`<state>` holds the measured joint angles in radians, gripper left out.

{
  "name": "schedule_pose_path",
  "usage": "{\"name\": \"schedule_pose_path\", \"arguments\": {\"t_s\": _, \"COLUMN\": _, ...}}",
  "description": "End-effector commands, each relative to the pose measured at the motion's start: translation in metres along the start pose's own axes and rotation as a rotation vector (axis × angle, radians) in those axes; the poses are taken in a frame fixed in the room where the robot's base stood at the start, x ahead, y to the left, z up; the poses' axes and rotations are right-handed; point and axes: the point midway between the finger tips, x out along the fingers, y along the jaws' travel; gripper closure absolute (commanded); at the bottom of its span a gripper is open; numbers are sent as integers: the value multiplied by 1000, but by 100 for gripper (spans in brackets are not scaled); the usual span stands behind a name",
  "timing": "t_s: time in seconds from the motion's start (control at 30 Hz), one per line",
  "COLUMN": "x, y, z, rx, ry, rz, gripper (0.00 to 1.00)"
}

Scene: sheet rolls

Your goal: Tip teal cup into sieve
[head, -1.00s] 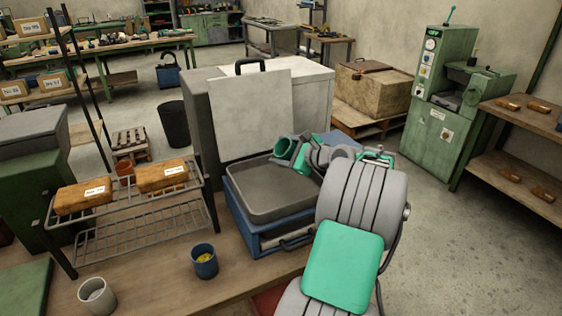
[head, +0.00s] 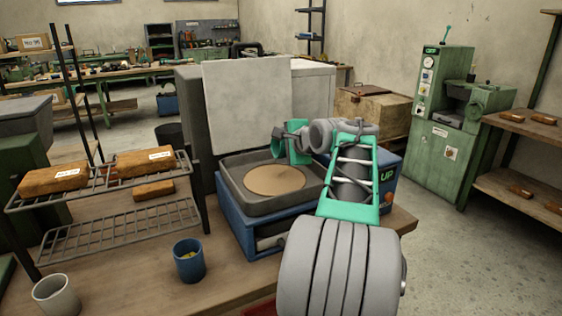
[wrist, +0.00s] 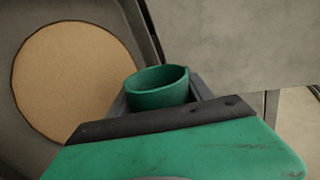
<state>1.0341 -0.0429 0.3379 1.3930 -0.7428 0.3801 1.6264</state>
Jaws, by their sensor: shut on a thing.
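The teal cup (wrist: 157,88) is between the fingers of my gripper (wrist: 160,103) in the wrist view. The gripper is shut on it. Its rim and bare teal inner wall show; its bottom is hidden. In the head view my gripper (head: 284,147) is over the right back part of a grey square pan, which I take for the sieve (head: 238,200); the cup is hard to make out there. A flat round tan layer (head: 273,181) lies in the pan and also shows in the wrist view (wrist: 72,82). The pan sits on a blue base (head: 237,225).
A blue cup (head: 189,262) with yellow contents and a pale grey cup (head: 56,296) stand on the bench (head: 150,290). A wire rack (head: 120,222) with orange-brown blocks is at left. A pale upright panel (head: 247,105) stands behind the pan.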

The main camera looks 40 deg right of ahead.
Motion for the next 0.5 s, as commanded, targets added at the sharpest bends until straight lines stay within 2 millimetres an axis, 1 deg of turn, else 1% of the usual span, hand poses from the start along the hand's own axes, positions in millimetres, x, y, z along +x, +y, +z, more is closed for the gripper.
{"name": "schedule_pose_path", "arguments": {"t_s": 0.03, "x": 4, "y": 7, "z": 3, "rx": -56, "ry": 23, "rz": -2, "gripper": 83}}
{"name": "schedule_pose_path", "arguments": {"t_s": 0.2, "x": 4, "y": 8, "z": 6, "rx": -226, "ry": 111, "rz": 0, "gripper": 83}}
{"name": "schedule_pose_path", "arguments": {"t_s": 0.4, "x": 2, "y": 3, "z": 11, "rx": -404, "ry": 201, "rz": 3, "gripper": 83}}
{"name": "schedule_pose_path", "arguments": {"t_s": 0.5, "x": 1, "y": 1, "z": 12, "rx": -456, "ry": 229, "rz": 5, "gripper": 83}}
